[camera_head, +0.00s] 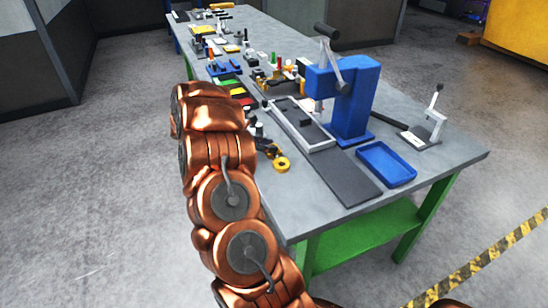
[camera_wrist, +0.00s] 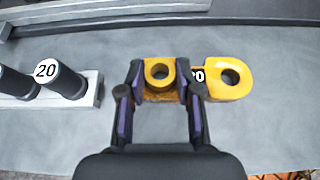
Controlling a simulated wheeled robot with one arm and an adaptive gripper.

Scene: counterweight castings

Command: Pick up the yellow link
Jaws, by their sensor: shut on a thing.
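The yellow link (camera_wrist: 234,82) lies on or just above the grey tabletop in the wrist view; I cannot tell which. It has a raised round boss with a hole at its left end and a flat eye with a hole at its right end. A partly covered label reading "20" sits between them. My gripper (camera_wrist: 161,84) is shut on the link at the boss end, one finger on each side. The right finger hides part of the link's middle. In the head view the link (camera_head: 282,164) shows near the table's near-left edge.
In the wrist view, a grey block (camera_wrist: 90,92) with dark cylinders stands left of my gripper. In the head view, a blue press (camera_head: 352,100), a blue tray (camera_head: 386,163) and a dark mat (camera_head: 345,182) are to the right. Many small parts crowd the table further back.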

